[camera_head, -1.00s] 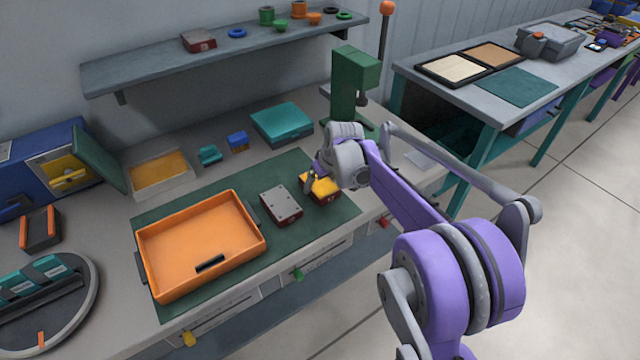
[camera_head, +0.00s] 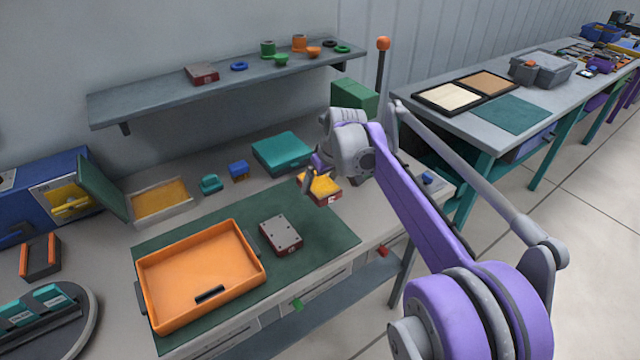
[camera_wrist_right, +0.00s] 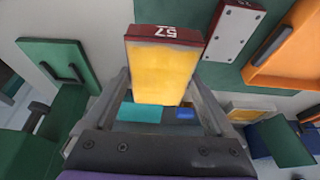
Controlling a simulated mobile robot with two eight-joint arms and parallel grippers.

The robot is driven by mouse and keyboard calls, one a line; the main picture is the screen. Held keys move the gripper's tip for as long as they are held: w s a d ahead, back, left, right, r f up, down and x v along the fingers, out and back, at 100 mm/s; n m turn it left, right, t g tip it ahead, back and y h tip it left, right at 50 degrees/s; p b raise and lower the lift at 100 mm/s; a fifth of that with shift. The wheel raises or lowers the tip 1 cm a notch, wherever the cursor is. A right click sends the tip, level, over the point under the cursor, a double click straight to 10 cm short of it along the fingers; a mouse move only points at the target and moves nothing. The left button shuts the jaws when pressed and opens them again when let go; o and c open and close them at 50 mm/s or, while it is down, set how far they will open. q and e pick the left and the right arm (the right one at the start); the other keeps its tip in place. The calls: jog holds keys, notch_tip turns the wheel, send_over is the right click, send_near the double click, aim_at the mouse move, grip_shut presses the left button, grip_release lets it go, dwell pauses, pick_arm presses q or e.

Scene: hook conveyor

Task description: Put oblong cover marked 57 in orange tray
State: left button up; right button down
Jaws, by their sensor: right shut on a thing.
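The cover marked 57 is a yellow and dark red block (camera_wrist_right: 162,72); its number shows on the red edge in the right wrist view. My right gripper (camera_wrist_right: 160,100) is shut on it. In the head view the cover (camera_head: 322,188) is held above the green mat, right of the grey plate-topped block. My right gripper (camera_head: 310,182) is partly hidden by its own wrist there. My left gripper is not in view.
A grey-topped red block (camera_head: 281,234) lies on the green mat (camera_head: 335,243) between the cover and the tray. A teal case (camera_head: 283,152), a blue block (camera_head: 239,170) and a green press (camera_head: 355,97) stand behind. A shelf (camera_head: 140,99) hangs above.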

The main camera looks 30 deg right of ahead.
jog(key=shift+r+p, duration=0.85)
jog(key=shift+r, duration=0.6)
jog(key=shift+a+f, duration=0.1)
